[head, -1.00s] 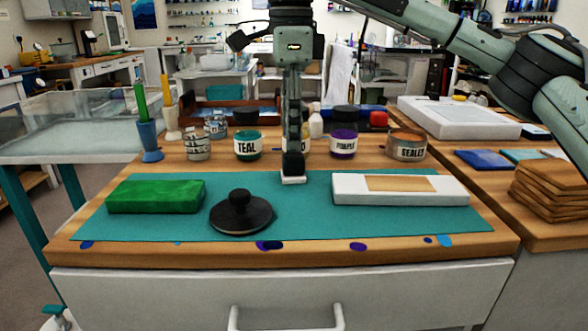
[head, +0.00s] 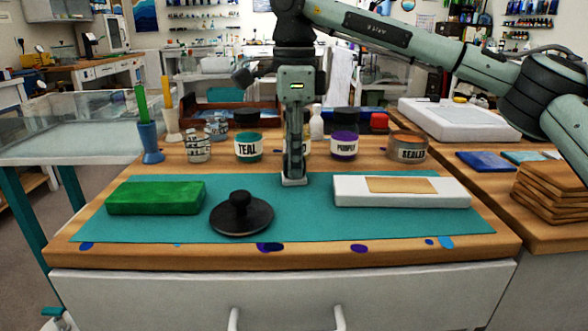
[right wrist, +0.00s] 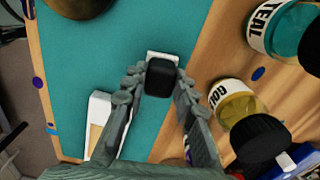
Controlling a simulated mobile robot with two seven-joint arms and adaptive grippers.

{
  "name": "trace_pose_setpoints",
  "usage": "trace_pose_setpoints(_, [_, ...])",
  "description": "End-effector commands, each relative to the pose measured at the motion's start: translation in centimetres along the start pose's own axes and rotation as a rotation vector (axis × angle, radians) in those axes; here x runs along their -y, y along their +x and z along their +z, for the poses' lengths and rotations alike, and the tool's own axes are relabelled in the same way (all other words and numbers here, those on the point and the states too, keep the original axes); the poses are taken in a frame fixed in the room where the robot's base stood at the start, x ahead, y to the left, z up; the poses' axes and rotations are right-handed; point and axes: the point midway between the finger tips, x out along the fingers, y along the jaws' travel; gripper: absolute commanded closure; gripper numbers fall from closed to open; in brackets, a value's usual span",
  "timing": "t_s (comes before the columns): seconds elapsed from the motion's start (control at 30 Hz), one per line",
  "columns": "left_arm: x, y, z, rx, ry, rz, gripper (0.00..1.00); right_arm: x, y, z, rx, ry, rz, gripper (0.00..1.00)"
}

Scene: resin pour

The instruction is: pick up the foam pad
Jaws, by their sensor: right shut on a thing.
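The foam pad (head: 294,183) is a small piece with a white base and a black block on top, which I take to be the pad and its grip. It rests on the teal mat (head: 300,222) near its back edge. My right gripper (head: 294,172) points straight down over it, and its fingers hide the black part in the head view. In the right wrist view the two fingertips (right wrist: 161,82) are shut on the sides of the black block (right wrist: 160,77), with the white base showing beyond. My left gripper is not in view.
On the mat are a green block (head: 155,197), a black knobbed disc (head: 241,214) and a white block with a tan panel (head: 400,190). Behind stand teal (head: 248,146), gold (right wrist: 232,100), purple (head: 343,146) and sealer (head: 407,146) containers. The front middle of the mat is clear.

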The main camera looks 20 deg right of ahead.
Motion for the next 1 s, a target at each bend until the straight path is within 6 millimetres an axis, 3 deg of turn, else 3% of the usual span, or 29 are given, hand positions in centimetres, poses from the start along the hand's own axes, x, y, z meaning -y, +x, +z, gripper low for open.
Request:
trace_pose_setpoints(0.37, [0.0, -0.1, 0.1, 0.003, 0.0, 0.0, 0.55, 0.0, -0.5, 0.0, 0.0, 0.0, -0.001, 1.0])
trace_pose_setpoints(0.63, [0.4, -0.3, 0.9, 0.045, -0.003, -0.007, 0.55, 0.0, -4.2, 0.1, 0.001, -0.001, -0.002, 1.0])
trace_pose_setpoints(0.8, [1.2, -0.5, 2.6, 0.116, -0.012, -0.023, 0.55, -0.4, -6.3, 3.8, 0.0, -0.006, -0.001, 1.0])
trace_pose_setpoints(1.0, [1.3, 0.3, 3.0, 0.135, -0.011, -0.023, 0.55, -1.0, -9.1, 8.2, 0.0, -0.004, -0.001, 1.0])
